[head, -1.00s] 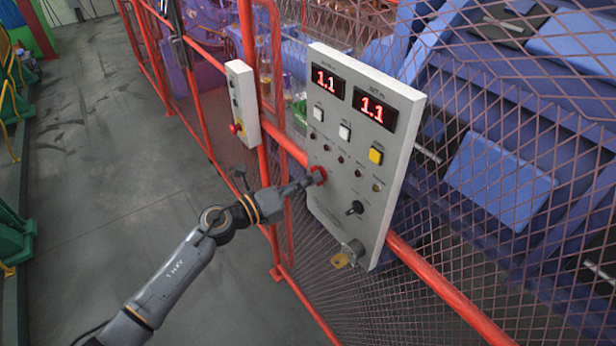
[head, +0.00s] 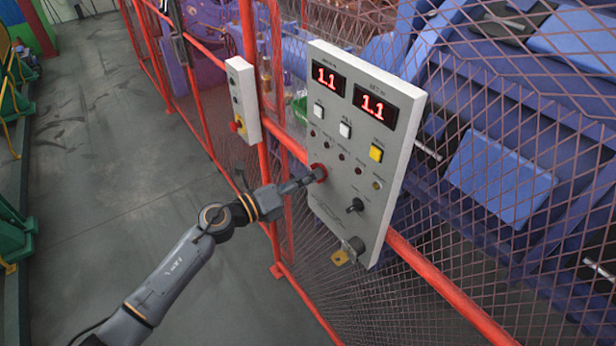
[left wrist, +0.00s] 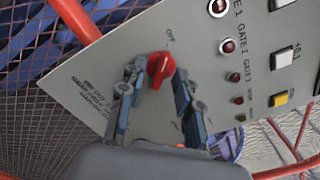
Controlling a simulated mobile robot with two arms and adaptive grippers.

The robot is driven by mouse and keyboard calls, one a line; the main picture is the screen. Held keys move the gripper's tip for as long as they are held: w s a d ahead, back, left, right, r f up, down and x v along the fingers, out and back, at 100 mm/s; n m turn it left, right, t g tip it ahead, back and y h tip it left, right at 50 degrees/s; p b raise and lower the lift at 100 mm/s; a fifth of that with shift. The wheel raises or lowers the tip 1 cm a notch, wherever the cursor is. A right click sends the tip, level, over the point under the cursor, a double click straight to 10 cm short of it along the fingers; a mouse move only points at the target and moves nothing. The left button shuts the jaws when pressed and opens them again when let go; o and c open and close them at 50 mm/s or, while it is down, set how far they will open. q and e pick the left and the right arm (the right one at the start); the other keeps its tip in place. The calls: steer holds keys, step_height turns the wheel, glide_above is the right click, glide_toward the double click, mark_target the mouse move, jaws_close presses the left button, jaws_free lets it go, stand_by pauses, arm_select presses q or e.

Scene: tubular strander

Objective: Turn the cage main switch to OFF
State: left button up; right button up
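The cage main switch is a red knob on the grey control panel (head: 335,215). In the head view the red switch (head: 319,172) sits at the panel's left edge, at my left gripper's tips. My right gripper is out of view.
The panel also has red number displays (head: 350,92), a yellow button (head: 376,153), a black knob (head: 355,205) and a key-like part (head: 341,257). A smaller box (head: 242,100) hangs to the left. Red rails and mesh stand behind; the floor (head: 110,180) at left is clear.

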arm_select(q)
steer(key=v, duration=1.1)
steer(key=shift+s+a, duration=0.2)
steer(key=shift+a, duration=0.15)
